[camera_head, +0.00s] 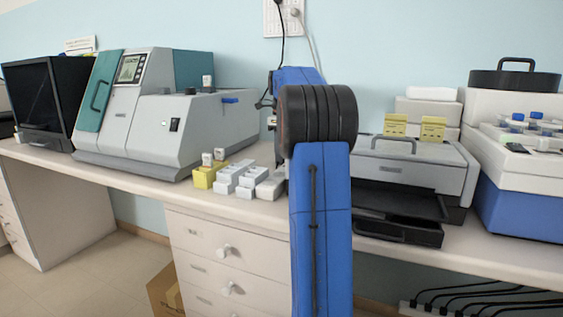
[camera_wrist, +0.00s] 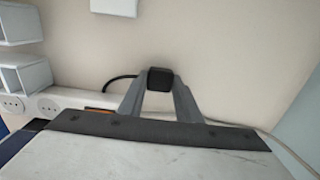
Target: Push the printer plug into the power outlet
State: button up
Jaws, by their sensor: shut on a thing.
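In the wrist view my gripper (camera_wrist: 160,84) is shut on a small black plug (camera_wrist: 160,77), held between its two grey fingertips. A black cable (camera_wrist: 120,82) curves away from the plug to the left. White round two-hole sockets (camera_wrist: 47,105) show at the left, apart from the plug. In the head view a white outlet plate (camera_head: 272,20) is on the wall at the top, with a dark and a white cable hanging from it. The printer (camera_head: 455,172) stands on the counter right of my blue arm. My arm hides the held plug there.
Small white boxes (camera_head: 233,178) and a yellow one (camera_head: 203,177) sit left of my arm. A large grey machine (camera_head: 140,130) stands further left, and a white and blue unit (camera_head: 520,205) at the right. A thin pale cable (camera_wrist: 275,142) runs at the wrist view's right.

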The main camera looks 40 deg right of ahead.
notch_tip(320, 180, up, 10)
dwell(0.6)
jog(key=shift+a, duration=0.1)
